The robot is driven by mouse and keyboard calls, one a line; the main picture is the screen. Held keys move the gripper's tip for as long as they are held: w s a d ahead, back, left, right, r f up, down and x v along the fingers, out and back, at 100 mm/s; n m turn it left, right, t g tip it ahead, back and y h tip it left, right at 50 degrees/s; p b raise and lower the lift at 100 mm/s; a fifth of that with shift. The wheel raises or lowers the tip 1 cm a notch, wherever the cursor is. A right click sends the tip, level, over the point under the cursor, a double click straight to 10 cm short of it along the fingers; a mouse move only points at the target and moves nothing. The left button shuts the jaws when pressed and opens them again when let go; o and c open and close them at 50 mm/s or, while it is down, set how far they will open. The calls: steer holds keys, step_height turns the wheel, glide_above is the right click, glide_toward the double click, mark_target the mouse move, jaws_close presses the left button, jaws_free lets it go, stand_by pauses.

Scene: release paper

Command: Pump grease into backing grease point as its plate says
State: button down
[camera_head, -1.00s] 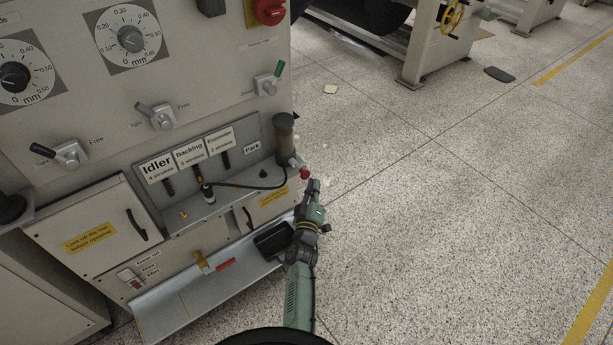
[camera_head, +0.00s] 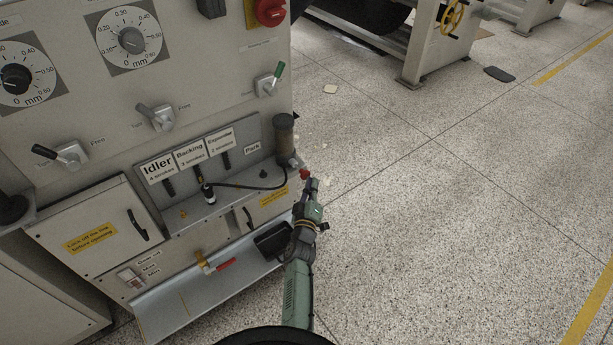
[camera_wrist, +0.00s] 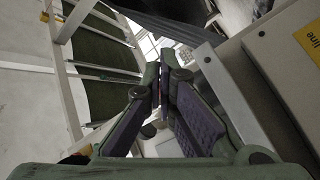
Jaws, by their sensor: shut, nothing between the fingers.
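The backing plate (camera_head: 191,153) sits between the idler plate (camera_head: 158,168) and a third plate on the recessed panel; its small print seems to read 3 strokes. A hose (camera_head: 250,187) runs from a coupler (camera_head: 208,192) below the backing plate to the grease pump (camera_head: 284,136) at the right. The pump's red knob (camera_head: 305,174) sticks out at the cabinet's right edge. My gripper (camera_head: 314,186) is shut and empty, just below and right of that knob; whether it touches is unclear. In the wrist view my gripper's fingers (camera_wrist: 160,85) are together.
The cabinet's front carries dials, levers and a red switch (camera_head: 270,12). A sloping metal tray (camera_head: 180,300) and a red-handled valve (camera_head: 220,265) sit low, left of my arm. The floor (camera_head: 430,220) to the right is clear.

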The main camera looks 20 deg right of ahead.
steer(key=shift+w+a+r+p, duration=0.1)
steer(key=shift+w+a+p, duration=0.15)
steer(key=shift+w, duration=0.4)
steer(key=shift+w+a+p, duration=0.15)
steer(key=shift+w+a, duration=0.1)
steer(key=shift+w, duration=0.4)
stand_by(1.1)
steer(key=shift+s+d+p, duration=0.2)
steer(key=shift+s+d, duration=0.1)
steer(key=shift+s, duration=0.55)
steer(key=shift+s+d+p, duration=0.15)
steer(key=shift+s+d, duration=0.15)
steer(key=shift+s, duration=0.55)
steer(key=s, duration=0.1)
steer(key=s+d, duration=0.1)
steer(key=s, duration=0.2)
steer(key=shift+s+d+b, duration=0.3)
steer(key=shift+s+d, duration=0.05)
steer(key=shift+d, duration=0.05)
